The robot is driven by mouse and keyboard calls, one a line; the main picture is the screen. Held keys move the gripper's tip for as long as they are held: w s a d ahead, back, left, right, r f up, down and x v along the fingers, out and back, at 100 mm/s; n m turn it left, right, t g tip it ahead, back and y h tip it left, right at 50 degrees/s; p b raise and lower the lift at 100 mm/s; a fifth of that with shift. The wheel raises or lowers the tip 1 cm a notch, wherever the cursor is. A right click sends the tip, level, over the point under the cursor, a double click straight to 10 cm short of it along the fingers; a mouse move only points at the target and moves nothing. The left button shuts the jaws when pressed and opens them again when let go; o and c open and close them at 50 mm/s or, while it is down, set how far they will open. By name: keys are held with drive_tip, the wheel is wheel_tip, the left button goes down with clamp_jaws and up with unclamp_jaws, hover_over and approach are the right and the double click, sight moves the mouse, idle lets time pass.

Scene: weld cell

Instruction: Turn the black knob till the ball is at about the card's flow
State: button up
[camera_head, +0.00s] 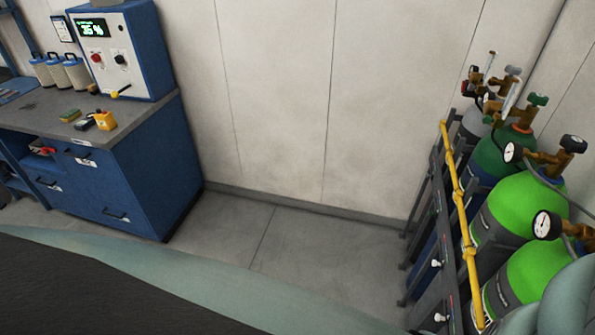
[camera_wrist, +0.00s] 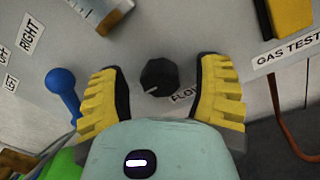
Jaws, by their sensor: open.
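The black knob (camera_wrist: 158,77) shows in the wrist view on a grey panel, with a white pointer line toward its lower left. A "FLOW" label (camera_wrist: 182,96) beside it is partly hidden by a finger. My gripper (camera_wrist: 161,64) is open, its two yellow ribbed fingers on either side of the knob with gaps between. I cannot tell how far above the panel the fingertips are. Neither the ball nor the card can be made out in either view. The head view does not show my gripper or this knob clearly.
A blue-tipped lever (camera_wrist: 62,85), a "RIGHT" label (camera_wrist: 30,35), a "GAS TEST" label (camera_wrist: 287,54) and a yellow object (camera_wrist: 290,15) surround the knob. In the head view, gas cylinders (camera_head: 510,215) stand right and a blue bench (camera_head: 130,170) left, with clear floor between.

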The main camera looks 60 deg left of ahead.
clamp_jaws()
idle(0.5)
drive_tip(key=shift+f+n+b, duration=0.15)
drive_tip(key=shift+n+b, duration=0.15)
